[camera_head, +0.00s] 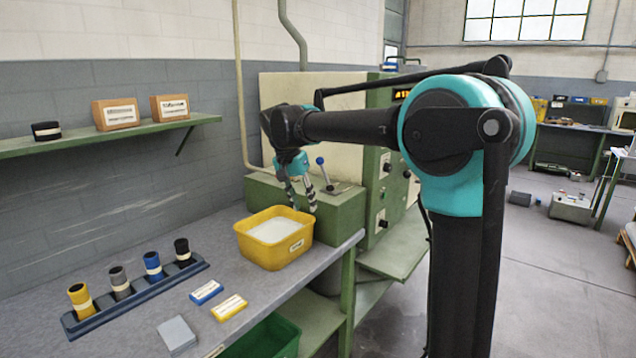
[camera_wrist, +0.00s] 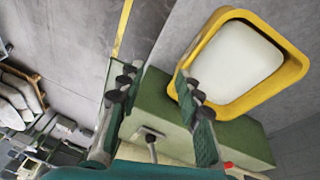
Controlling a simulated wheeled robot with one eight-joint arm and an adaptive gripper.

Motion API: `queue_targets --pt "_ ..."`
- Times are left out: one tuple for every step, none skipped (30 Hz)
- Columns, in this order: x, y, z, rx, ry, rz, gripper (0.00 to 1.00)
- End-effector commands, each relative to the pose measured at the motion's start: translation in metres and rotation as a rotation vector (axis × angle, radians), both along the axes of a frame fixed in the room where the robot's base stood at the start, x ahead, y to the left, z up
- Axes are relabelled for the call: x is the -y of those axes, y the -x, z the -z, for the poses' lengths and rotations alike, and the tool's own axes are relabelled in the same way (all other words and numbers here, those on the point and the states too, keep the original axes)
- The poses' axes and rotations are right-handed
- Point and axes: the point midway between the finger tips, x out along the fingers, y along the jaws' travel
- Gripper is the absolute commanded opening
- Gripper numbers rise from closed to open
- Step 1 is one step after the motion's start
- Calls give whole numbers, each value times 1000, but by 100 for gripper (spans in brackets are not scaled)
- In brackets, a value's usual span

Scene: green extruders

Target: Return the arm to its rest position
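My gripper (camera_head: 301,194) hangs from my extended arm, above and just behind the yellow bin at the green machine. Its two fingers are spread apart with nothing between them. In the wrist view my gripper (camera_wrist: 158,95) also shows open and empty. The yellow bin (camera_head: 268,260), holding white material, stands on the workbench. It shows at the upper right of the wrist view (camera_wrist: 292,68).
The green machine (camera_head: 345,215) with a blue-knobbed lever (camera_head: 325,172) stands close beside my gripper. The workbench (camera_head: 150,285) carries a rack (camera_head: 140,297) of several coloured cylinders and small boxes. A wall shelf (camera_head: 100,138) is at left. Open floor (camera_head: 560,270) lies at right.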

Motion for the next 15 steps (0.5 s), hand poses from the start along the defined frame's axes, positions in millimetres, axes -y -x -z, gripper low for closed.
queue_targets --pt "28 9 18 -4 -18 -19 35" --pt "43 14 30 -5 -29 -39 35" --pt "63 23 46 -5 -45 -68 35" --pt "78 31 59 -3 -56 -89 35" --pt "92 40 71 0 -66 -111 35" --pt "111 52 87 6 -80 -140 35" --pt "124 63 100 10 -89 -162 35" --pt "136 74 112 18 -98 -183 35" --pt "152 90 129 28 -107 -211 35" --pt "163 102 142 36 -114 -233 35" --pt "174 115 154 46 -118 -252 35" --pt "186 133 170 59 -124 -279 35" --pt "194 145 181 71 -127 -297 35" --pt "202 158 192 80 -129 -315 35" --pt "210 174 205 94 -130 -338 35"
